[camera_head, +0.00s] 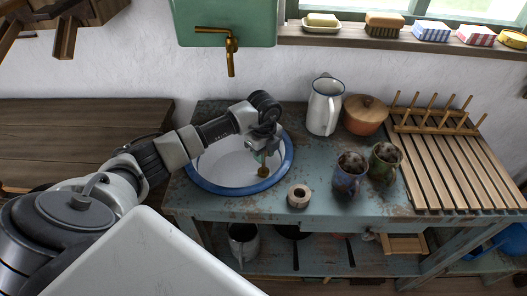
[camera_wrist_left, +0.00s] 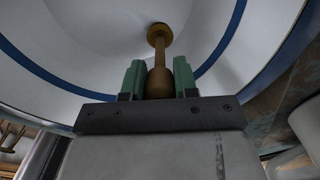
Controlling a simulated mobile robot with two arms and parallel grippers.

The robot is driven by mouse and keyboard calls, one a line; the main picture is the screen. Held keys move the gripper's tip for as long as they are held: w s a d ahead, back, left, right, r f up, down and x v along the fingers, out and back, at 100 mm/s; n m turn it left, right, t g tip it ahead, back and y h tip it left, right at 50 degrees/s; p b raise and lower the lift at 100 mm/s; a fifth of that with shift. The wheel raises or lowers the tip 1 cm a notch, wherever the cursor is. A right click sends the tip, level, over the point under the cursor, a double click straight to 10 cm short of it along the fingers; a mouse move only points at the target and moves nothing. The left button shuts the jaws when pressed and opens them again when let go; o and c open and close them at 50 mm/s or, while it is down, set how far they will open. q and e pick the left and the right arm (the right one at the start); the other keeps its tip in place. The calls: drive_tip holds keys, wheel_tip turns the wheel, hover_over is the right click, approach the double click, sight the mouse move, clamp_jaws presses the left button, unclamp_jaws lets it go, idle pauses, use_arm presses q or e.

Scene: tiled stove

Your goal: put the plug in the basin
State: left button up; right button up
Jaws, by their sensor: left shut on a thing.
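The basin (camera_head: 220,162) is round and white inside with a blue rim, set on the worn blue-green stand. My left gripper (camera_head: 264,154) is over the right part of the basin. It is shut on the plug (camera_head: 263,173), a brown-gold piece with a bulbous grip, a thin stem and a small disc at its end. In the left wrist view the plug (camera_wrist_left: 159,36) sticks out from between the green fingers (camera_wrist_left: 160,82), its disc against the basin's white inside (camera_wrist_left: 90,35). I cannot tell whether the disc touches the basin. My right gripper is not in view.
A brass tap (camera_head: 230,50) hangs from a green tank above the basin. To the right stand a roll (camera_head: 299,195), two mugs (camera_head: 349,178) (camera_head: 384,163), a white jug (camera_head: 324,106), a lidded pot (camera_head: 364,116) and a wooden rack (camera_head: 450,165). A wooden bench (camera_head: 75,135) is at left.

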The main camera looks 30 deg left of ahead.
use_arm(q)
drive_tip(key=shift+f, duration=0.45)
drive_tip(key=o, duration=0.9)
wheel_tip(320, 180, up, 11)
drive_tip(key=shift+f, duration=0.1)
idle(0.3)
